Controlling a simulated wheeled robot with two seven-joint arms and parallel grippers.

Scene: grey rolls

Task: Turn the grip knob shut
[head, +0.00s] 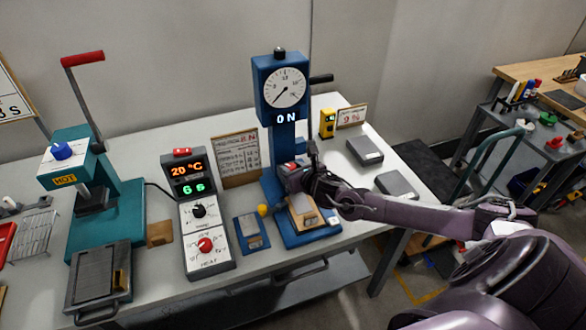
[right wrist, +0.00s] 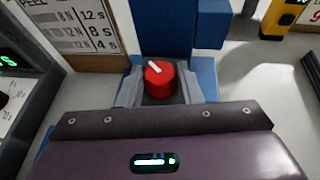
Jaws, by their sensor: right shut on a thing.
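The red grip knob (right wrist: 160,80) with a white pointer mark sits on the blue tester stand (head: 283,150). In the right wrist view its pointer tilts toward the upper left. My right gripper (head: 304,180) reaches in from the right at the lower part of the stand. In the right wrist view its grey fingers (right wrist: 160,92) stand on both sides of the knob and are shut on it. In the head view the gripper hides most of the knob. The stand's dial (head: 286,88) tops a display reading 0 N. My left gripper is not in view.
Left of the stand are a heat control box (head: 204,215) showing 20 °C and a teal press (head: 100,205). A blue pad (head: 251,234) lies between. A yellow device (head: 327,124) and grey blocks (head: 365,151) stand on the right of the table.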

